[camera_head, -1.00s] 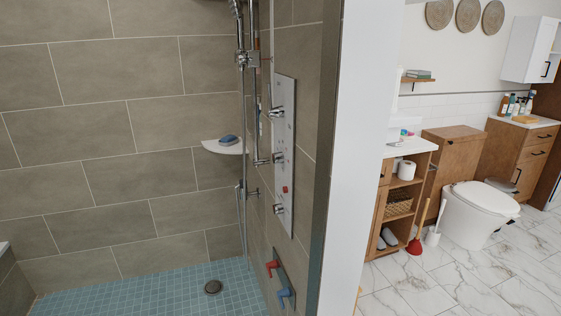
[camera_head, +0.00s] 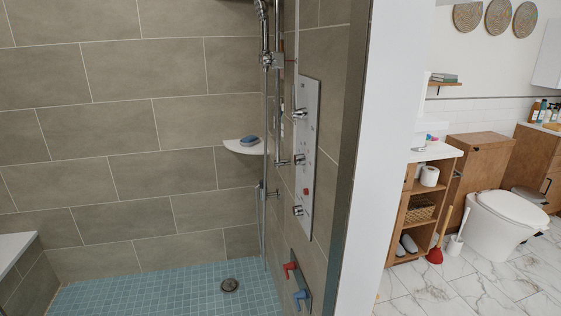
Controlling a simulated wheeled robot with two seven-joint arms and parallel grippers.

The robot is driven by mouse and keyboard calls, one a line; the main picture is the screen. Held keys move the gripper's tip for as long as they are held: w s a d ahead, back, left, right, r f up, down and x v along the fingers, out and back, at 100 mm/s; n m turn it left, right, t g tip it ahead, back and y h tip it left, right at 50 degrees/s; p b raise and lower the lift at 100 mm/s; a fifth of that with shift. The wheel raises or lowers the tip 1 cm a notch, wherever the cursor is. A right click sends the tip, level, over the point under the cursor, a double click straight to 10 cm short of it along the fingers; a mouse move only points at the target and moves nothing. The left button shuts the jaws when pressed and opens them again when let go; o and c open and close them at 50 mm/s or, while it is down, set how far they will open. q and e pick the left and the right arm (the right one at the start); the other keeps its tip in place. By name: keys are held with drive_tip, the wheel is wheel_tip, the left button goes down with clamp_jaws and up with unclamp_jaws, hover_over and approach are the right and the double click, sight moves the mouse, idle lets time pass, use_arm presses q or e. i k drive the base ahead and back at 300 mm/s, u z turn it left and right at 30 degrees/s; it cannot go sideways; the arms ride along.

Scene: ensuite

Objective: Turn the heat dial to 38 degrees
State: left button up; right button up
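A tall grey shower panel (camera_head: 311,130) is mounted on the tiled side wall in the middle of the view. It carries several chrome knobs: an upper one (camera_head: 300,114), a middle one (camera_head: 299,159) and a lower one (camera_head: 298,210). A small red part (camera_head: 306,191) sits between the middle and lower knobs. Below the panel, a separate plate holds a red lever (camera_head: 290,268) and a blue lever (camera_head: 300,297). I cannot tell which of these is the heat dial, and no degree marks are readable. Neither of my grippers shows.
A white wall end (camera_head: 381,150) separates the shower from the toilet area at right. The blue mosaic shower floor (camera_head: 150,293) is clear around the drain (camera_head: 229,285). A corner shelf (camera_head: 244,147) and a bench (camera_head: 13,248) edge the shower. A plunger (camera_head: 434,256) stands by the cabinet.

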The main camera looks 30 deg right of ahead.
sight(299, 159)
drive_tip(key=i, duration=3.35)
drive_tip(key=z, duration=3.4)
